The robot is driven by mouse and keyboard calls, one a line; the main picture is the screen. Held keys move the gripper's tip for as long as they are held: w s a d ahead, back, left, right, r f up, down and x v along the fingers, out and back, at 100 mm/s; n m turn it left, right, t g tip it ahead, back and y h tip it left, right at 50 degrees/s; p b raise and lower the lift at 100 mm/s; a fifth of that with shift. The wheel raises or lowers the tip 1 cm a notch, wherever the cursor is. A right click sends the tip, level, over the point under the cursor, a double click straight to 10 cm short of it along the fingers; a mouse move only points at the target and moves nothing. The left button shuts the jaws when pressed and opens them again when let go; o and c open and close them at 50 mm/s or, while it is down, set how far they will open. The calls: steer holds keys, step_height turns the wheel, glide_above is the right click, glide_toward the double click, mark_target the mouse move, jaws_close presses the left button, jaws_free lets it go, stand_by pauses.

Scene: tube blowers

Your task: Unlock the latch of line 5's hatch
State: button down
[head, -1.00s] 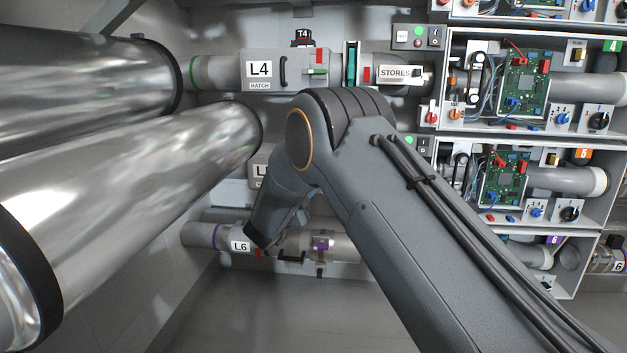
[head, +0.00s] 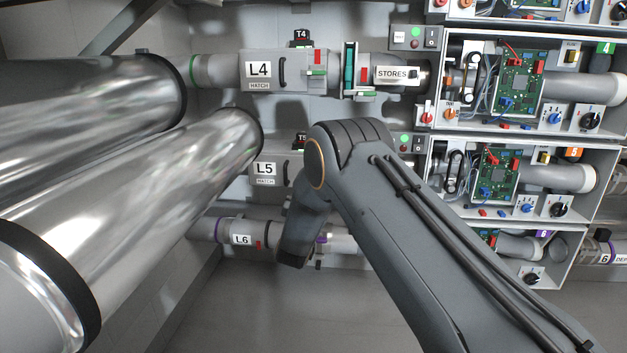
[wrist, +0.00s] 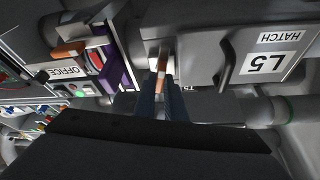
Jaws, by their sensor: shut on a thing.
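Line 5's hatch (head: 268,168), a grey box labelled L5 with a dark handle, shows left of my arm in the head view. My arm hides its right part there. In the wrist view the hatch (wrist: 266,63) is upside down at the right, beside its dark handle (wrist: 224,64). An orange latch lever (wrist: 162,60) stands on its left part. My gripper (wrist: 160,78) is shut on this lever, with the orange piece between its dark fingertips. My gripper is hidden behind my arm in the head view. Whether the latch is locked I cannot tell.
A gate with an OFFICE label (wrist: 62,72) and an orange handle (wrist: 69,51) is left of the latch in the wrist view. Line 4's hatch (head: 262,72) is above, line 6's pipe (head: 215,231) below. Large shiny pipes (head: 110,210) fill the left.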

steer(key=shift+s+f+n+y+p, duration=0.1)
steer(key=shift+n+y+p, duration=0.25)
steer(key=shift+n+y, duration=0.6)
steer(key=shift+f+n+y+p, duration=0.1)
steer(key=shift+n+y+p, duration=0.3)
steer(key=shift+n, duration=0.95)
steer(key=shift+n+y, duration=0.25)
steer(key=shift+n, duration=0.05)
steer(key=c, duration=1.8)
jaws_free()
steer(key=shift+d+r, duration=0.1)
steer(key=shift+d, duration=0.05)
steer(key=p+v, duration=0.1)
steer(key=v, duration=0.6)
steer(key=shift+s+f, duration=0.3)
steer(key=shift+s, duration=0.05)
